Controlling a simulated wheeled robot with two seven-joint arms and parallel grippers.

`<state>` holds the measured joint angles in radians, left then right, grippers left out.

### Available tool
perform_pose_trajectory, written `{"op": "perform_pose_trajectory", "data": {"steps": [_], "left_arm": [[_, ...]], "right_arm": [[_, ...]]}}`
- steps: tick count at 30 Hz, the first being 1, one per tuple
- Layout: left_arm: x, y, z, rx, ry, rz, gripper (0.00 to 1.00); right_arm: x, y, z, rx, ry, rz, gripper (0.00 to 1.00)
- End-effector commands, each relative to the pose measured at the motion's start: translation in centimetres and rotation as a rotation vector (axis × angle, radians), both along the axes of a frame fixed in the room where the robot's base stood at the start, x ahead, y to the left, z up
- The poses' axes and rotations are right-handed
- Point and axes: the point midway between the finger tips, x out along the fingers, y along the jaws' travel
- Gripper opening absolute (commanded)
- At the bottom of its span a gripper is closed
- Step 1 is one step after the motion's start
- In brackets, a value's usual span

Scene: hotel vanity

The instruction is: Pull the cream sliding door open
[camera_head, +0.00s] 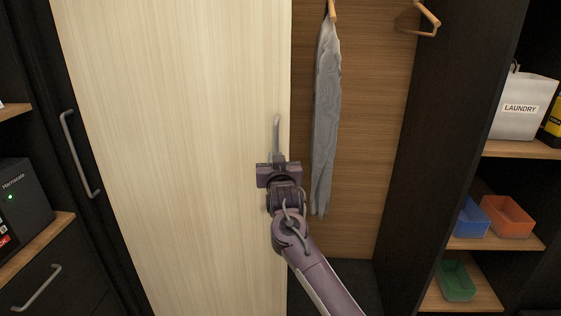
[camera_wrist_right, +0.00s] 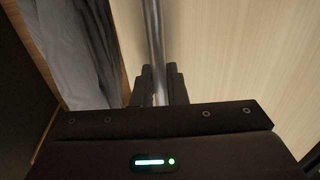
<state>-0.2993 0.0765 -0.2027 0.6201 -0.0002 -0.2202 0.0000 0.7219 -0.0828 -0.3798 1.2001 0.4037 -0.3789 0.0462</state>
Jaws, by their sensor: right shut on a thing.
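The cream sliding door (camera_head: 180,130) fills the left middle of the head view, and its right edge borders an open closet. A grey vertical bar handle (camera_head: 277,125) sits near that right edge, its lower part hidden by my right gripper (camera_head: 278,160). In the right wrist view the handle (camera_wrist_right: 155,50) runs down between the two dark fingers of my right gripper (camera_wrist_right: 159,86), which is shut on it. The door's pale face (camera_wrist_right: 230,50) shows on the right there. My left gripper is not in view.
The open closet holds a grey garment (camera_head: 326,110) on a hanger and an empty wooden hanger (camera_head: 425,18). Shelves at right hold a laundry bag (camera_head: 520,105) and blue (camera_head: 472,218), orange (camera_head: 507,216) and green (camera_head: 456,281) bins. A dark panel with a handle (camera_head: 80,155) stands left.

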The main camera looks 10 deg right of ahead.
Motion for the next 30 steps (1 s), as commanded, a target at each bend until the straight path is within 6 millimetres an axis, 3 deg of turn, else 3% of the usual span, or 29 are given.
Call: {"op": "perform_pose_trajectory", "data": {"steps": [4, 5, 9, 20, 30], "left_arm": [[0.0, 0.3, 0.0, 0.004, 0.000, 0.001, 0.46], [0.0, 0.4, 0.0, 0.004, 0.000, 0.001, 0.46], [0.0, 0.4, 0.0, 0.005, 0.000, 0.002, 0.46], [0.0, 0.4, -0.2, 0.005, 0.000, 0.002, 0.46], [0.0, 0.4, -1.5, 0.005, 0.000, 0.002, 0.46]], "right_arm": [[0.0, 0.0, -0.2, -0.002, 0.004, 0.001, 0.00], [0.0, 0.0, -0.2, -0.002, 0.004, 0.001, 0.14], [0.0, 0.0, -0.2, -0.001, 0.003, 0.001, 0.30], [-0.5, 0.0, -0.2, 0.000, 0.001, 0.000, 0.30], [-5.1, 0.2, -0.4, 0.000, 0.002, 0.001, 0.30]]}}
